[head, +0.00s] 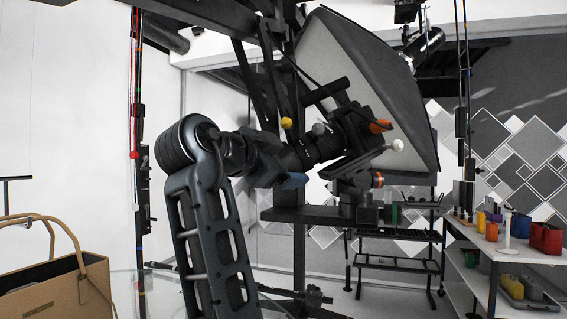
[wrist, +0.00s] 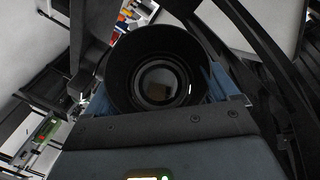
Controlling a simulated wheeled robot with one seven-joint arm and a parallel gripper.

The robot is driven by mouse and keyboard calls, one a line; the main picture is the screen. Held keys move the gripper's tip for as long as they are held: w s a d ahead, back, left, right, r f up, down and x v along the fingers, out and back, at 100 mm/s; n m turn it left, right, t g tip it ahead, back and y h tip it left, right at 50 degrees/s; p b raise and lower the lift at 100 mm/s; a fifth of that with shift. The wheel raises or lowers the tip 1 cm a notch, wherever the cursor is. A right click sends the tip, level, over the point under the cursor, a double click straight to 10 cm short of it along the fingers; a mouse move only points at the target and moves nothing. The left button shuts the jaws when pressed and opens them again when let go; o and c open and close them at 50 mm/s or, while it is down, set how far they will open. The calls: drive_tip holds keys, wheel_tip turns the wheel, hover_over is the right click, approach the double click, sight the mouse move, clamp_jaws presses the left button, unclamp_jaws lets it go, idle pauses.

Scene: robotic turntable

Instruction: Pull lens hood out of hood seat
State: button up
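A black camera (head: 352,132) with a lens is mounted in front of the large softbox. The black lens hood (wrist: 120,68) is a wide round ring around the lens glass (wrist: 161,82) in the wrist view. The lens barrel and hood (head: 312,151) face left toward my gripper (head: 283,158) in the head view. My gripper's blue fingers stand on either side of the hood, with its left (wrist: 98,103) and right (wrist: 219,80) pads close against it. Whether they press on it is not clear. The hood seat is not clearly visible.
A grey-white softbox (head: 375,100) rises behind the camera. Dark stand bars and a dark ledge (head: 300,214) surround it. A tan bag (head: 48,290) is at the lower left. A white shelf (head: 490,243) with coloured containers stands at the right.

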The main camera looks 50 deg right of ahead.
drive_tip(key=shift+c, duration=1.3)
drive_tip(key=shift+f, duration=0.1)
drive_tip(key=shift+a+f, duration=0.1)
drive_tip(key=shift+w+a+f+b, duration=0.35)
drive_tip(key=shift+w+a+b, duration=0.15)
drive_tip(key=shift+w+a, duration=0.1)
drive_tip(key=shift+w+a+f+b, duration=0.3)
drive_tip(key=shift+w+a+b, duration=0.15)
drive_tip(key=shift+a, duration=0.15)
